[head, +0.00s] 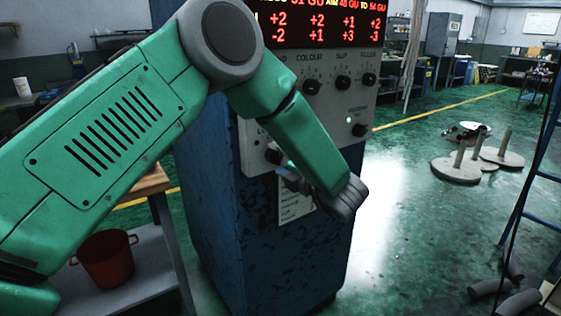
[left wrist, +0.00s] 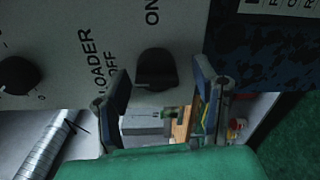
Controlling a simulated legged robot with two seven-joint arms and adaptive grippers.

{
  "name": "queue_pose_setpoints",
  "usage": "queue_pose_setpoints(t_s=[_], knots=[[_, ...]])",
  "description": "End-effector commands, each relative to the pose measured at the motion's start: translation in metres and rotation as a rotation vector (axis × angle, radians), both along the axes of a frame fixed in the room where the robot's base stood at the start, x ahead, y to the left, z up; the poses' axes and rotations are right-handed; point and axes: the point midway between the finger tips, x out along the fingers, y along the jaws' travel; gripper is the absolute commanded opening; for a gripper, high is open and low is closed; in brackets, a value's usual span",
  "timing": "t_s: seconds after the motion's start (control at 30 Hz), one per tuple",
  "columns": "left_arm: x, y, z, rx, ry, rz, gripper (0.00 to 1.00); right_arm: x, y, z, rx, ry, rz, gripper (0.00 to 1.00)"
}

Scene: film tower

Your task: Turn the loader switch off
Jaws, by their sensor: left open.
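The loader switch is a black knob (left wrist: 157,68) on the grey panel, with LOADER and OFF lettered to its left and ON above it in the left wrist view. In the head view the knob (head: 273,156) shows on the lower left of the panel, beside my gripper. My left gripper (head: 289,176) is open at the panel face. In the left wrist view the fingers of the left gripper (left wrist: 160,86) stand on either side of the knob, apart from it as far as I can tell. My right gripper is not in view.
The blue cabinet (head: 225,240) carries more knobs (head: 342,83) and a red-lit display (head: 318,22) above. A red pot (head: 105,258) sits on a low shelf at left. A blue ladder (head: 527,195) stands at right.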

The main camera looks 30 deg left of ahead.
Motion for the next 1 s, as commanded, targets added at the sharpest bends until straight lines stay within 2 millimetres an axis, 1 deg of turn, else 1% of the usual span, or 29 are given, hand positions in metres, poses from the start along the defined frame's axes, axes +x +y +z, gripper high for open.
queue_pose_setpoints(t_s=[0.17, 0.4, 0.5, 0.6, 0.7, 0.8, 1.0], knots=[[-0.006, -0.018, 0.001, 0.001, 0.0, -0.003, 0.54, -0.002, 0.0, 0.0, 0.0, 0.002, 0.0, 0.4], [-0.025, -0.065, 0.002, 0.001, 0.002, -0.004, 0.54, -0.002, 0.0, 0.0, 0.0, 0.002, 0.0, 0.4], [-0.033, -0.083, 0.002, 0.0, 0.003, -0.003, 0.54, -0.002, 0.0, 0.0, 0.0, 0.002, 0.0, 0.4], [-0.038, -0.097, 0.002, -0.001, 0.004, -0.004, 0.54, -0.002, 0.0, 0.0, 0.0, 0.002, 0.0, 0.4], [-0.042, -0.106, 0.002, -0.001, 0.004, -0.002, 0.54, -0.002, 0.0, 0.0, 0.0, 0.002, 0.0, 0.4], [-0.044, -0.11, 0.002, -0.001, 0.004, -0.002, 0.54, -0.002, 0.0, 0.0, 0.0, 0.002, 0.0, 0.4], [-0.044, -0.111, 0.002, -0.002, 0.004, -0.001, 0.54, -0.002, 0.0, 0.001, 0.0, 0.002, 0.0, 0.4]])
